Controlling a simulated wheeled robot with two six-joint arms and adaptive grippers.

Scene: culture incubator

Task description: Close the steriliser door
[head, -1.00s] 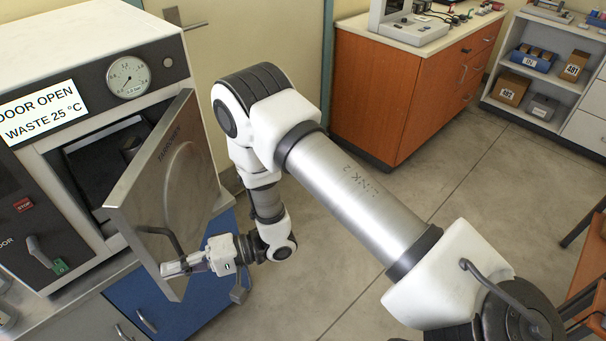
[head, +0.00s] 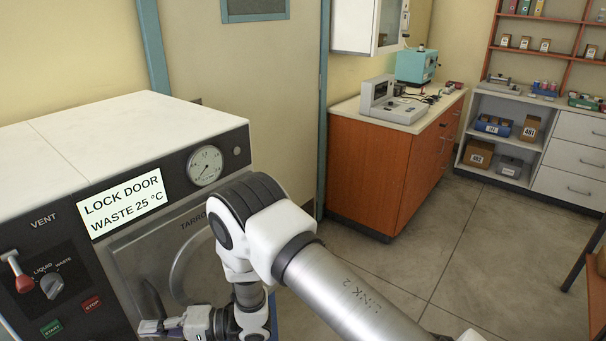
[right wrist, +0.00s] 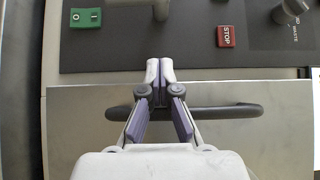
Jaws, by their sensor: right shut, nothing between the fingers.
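The steriliser door (head: 140,252) sits flush in the front of the steriliser (head: 112,130), with no gap that I can see in the head view. The display (head: 125,203) reads LOCK DOOR, WASTE 25 °C. My right gripper (head: 147,327) is shut and empty in front of the door, low near its dark handle. In the right wrist view the shut fingertips (right wrist: 159,68) reach past the dark bar handle (right wrist: 235,112) on the metal door (right wrist: 280,135). I cannot tell whether they touch it. My left gripper is not in view.
An orange cabinet (head: 370,165) stands behind to the right. The floor (head: 440,255) between is clear.

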